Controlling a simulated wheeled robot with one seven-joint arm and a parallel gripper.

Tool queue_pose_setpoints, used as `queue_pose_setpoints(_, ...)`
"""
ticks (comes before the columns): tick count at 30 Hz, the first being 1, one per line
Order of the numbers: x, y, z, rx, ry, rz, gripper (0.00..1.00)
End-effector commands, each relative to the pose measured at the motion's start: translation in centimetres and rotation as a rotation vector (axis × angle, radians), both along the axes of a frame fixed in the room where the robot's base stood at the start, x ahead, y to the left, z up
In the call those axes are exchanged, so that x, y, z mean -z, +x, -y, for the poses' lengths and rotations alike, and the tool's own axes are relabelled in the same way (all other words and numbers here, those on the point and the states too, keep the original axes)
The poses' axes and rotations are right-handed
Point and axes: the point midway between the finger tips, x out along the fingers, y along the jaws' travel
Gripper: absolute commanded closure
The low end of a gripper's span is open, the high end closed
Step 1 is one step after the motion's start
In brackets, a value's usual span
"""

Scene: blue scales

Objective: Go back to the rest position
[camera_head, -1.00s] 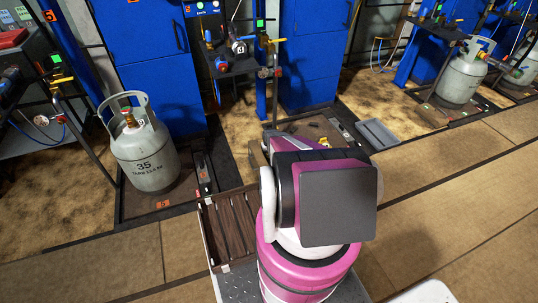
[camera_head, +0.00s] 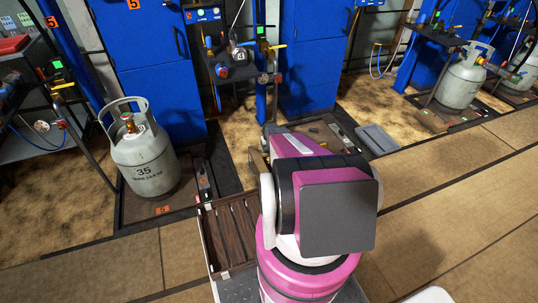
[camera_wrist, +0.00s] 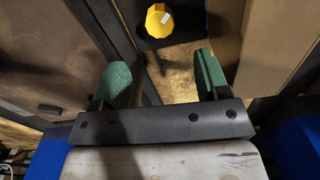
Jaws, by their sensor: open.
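My gripper (camera_wrist: 163,75) shows in the wrist view with its two green fingers apart and nothing between them. A dark bar with screws spans the base of the fingers. Beyond the fingertips, a yellow many-sided object (camera_wrist: 159,20) with a small white tag sits on a dark surface, apart from the gripper. In the head view my pink and grey arm stands folded at the centre and hides the gripper.
A grey gas cylinder (camera_head: 144,160) marked 35 stands on a dark scale platform at left. Other cylinders (camera_head: 461,80) stand at upper right. Blue cabinets (camera_head: 150,60) line the back. A grey tray (camera_head: 377,139) lies right of my arm. Brown floor at lower right is clear.

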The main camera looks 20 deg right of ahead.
Motion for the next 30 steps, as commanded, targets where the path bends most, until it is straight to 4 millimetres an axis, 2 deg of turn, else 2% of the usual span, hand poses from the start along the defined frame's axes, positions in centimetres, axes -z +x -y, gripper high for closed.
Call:
queue_pose_setpoints(3,-0.8,0.0,0.0,0.000,0.000,0.000,0.31)
queue_pose_setpoints(12,-1.0,-0.1,-0.1,0.000,0.000,0.000,0.31)
queue_pose_setpoints(14,-1.6,-0.4,-0.5,-0.002,0.000,0.001,0.31)
queue_pose_setpoints(16,-3.3,-1.2,-1.4,-0.005,0.000,0.002,0.31)
queue_pose_setpoints(20,-8.6,-4.0,-4.6,-0.015,0.000,0.003,0.31)
queue_pose_setpoints(23,-13.7,-6.9,-7.6,-0.024,0.000,0.004,0.31)
queue_pose_setpoints(30,-25.3,-15.1,-14.6,-0.047,-0.001,0.006,0.31)
